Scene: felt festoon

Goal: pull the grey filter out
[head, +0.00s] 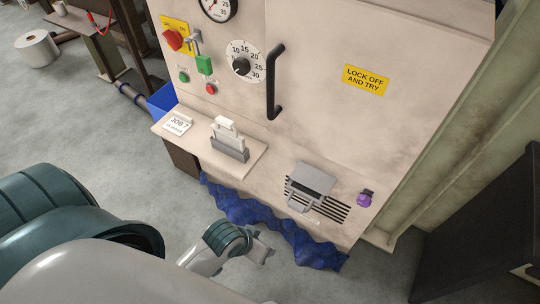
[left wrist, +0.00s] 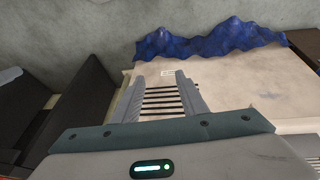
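The grey filter (head: 312,178) sits in the pale machine front in the head view, over a set of dark vent slots (head: 335,207). A grey loop that looks like its handle sticks out at its lower left. My left gripper (head: 262,247) shows in front of the blue felt, lower left of the filter and apart from it in the picture. In the left wrist view my left gripper (left wrist: 160,76) has two grey fingers spread, with dark slots (left wrist: 160,101) visible between them. I cannot make out the filter there. My right gripper is not in view.
Blue felt (head: 270,217) hangs along the machine's lower edge. A purple knob (head: 365,199) is right of the slots. A white block (head: 226,129) stands in a grey holder (head: 230,149) on the left ledge. A black handle (head: 273,85) is above. A dark cabinet (head: 490,220) stands right.

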